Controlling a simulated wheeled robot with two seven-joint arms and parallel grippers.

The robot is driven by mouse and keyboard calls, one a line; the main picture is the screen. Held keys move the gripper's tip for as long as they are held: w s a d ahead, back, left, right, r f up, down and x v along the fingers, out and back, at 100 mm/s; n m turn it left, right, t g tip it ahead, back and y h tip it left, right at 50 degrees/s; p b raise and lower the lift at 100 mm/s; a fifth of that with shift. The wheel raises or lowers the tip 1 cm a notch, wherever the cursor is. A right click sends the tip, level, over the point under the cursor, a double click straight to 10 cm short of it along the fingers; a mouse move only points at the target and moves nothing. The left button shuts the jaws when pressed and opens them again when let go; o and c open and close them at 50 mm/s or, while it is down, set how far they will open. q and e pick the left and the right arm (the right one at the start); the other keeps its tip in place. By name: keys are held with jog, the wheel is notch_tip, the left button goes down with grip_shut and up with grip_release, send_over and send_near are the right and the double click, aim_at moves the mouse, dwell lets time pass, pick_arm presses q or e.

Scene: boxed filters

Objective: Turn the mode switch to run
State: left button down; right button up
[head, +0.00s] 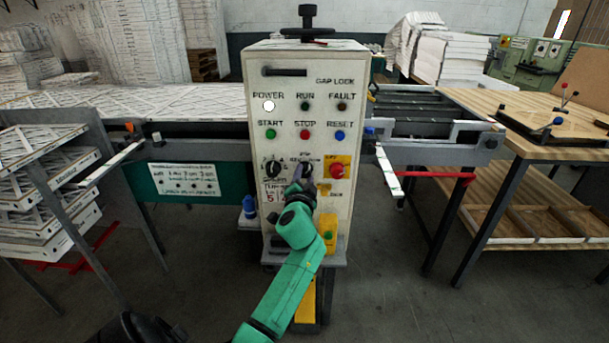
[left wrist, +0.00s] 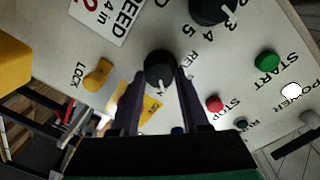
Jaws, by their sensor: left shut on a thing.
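The mode switch is a black round knob on the front of the light control box (head: 343,60), in the row under the buttons. In the left wrist view the mode switch (left wrist: 160,68) shows a white pointer mark on the side toward my gripper; the fingers partly cover the lettering around it, so I cannot tell which position it marks. My left gripper (head: 304,180) reaches up from below, in front of the box. In the left wrist view its two dark fingers (left wrist: 162,90) are shut on the knob, one on each side.
A black dial (head: 273,169) is left of the switch, and a red knob on yellow (head: 337,170) is right. Green start (head: 270,134), red stop (head: 305,134) and blue reset (head: 339,135) buttons sit above. The power lamp (head: 269,105) shows white. A wooden table (head: 480,105) stands right.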

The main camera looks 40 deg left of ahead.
pick_arm(q)
jog(key=shift+a+r+m, duration=0.1)
jog(key=shift+r+m, duration=0.05)
jog(key=shift+m, duration=0.35)
jog(key=c, duration=0.6)
grip_release()
jog(key=shift+c, duration=0.2)
jog(key=shift+o, duration=1.2)
jog(key=shift+w+a+f, duration=0.1)
jog(key=shift+a+f, duration=0.05)
jog(key=shift+f, duration=0.1)
jog(key=b+v, duration=0.2)
jog(key=v, duration=1.2)
jog(key=shift+d, duration=0.3)
jog(key=shift+r, duration=0.1)
